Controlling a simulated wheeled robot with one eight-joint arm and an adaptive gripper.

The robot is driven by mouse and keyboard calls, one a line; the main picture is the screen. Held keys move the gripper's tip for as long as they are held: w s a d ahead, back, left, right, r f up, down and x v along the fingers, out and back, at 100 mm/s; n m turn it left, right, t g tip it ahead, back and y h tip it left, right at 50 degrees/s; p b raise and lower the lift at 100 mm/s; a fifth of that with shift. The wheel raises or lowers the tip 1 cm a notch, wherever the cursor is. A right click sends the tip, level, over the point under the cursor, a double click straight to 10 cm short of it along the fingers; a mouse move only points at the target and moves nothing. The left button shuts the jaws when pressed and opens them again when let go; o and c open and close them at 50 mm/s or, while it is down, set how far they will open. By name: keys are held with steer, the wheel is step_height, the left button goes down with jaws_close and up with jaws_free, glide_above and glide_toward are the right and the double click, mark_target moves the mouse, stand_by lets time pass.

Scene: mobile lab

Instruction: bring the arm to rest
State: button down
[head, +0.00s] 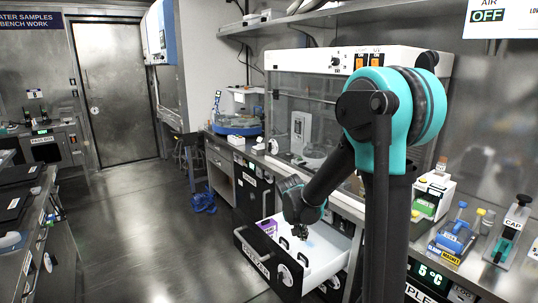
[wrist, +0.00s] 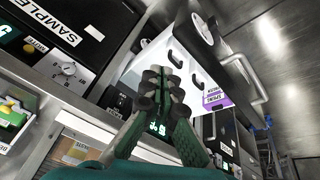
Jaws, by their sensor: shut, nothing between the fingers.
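My arm reaches down and to the left from its shoulder in the head view, bent at the elbow. My gripper (head: 299,230) hangs at the end of it, in line with the open white drawer. In the wrist view my gripper (wrist: 160,82) has its dark fingers together with nothing between them. The drawer (head: 325,256) is pulled out from the bench, and it also shows behind the fingers in the wrist view (wrist: 190,62). I cannot tell how high the gripper is over the drawer.
A purple-labelled item (head: 263,243) lies at the drawer's left side. A glass-fronted cabinet (head: 300,110) stands on the bench behind the arm. A clamp (head: 455,236) and a cap tool (head: 510,230) stand on the right bench. The floor (head: 140,220) at left is clear.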

steer(key=s+d+n+y, duration=0.1)
steer(key=s+d+n, duration=0.1)
steer(key=s, duration=0.8)
steer(key=s+d+f+n+t+y, duration=0.1)
steer(key=s+d, duration=0.3)
steer(key=s, duration=0.7)
steer(key=shift+s+d+n+y, duration=0.25)
steer(key=shift+d+n+y, duration=0.15)
steer(key=shift+n, duration=0.2)
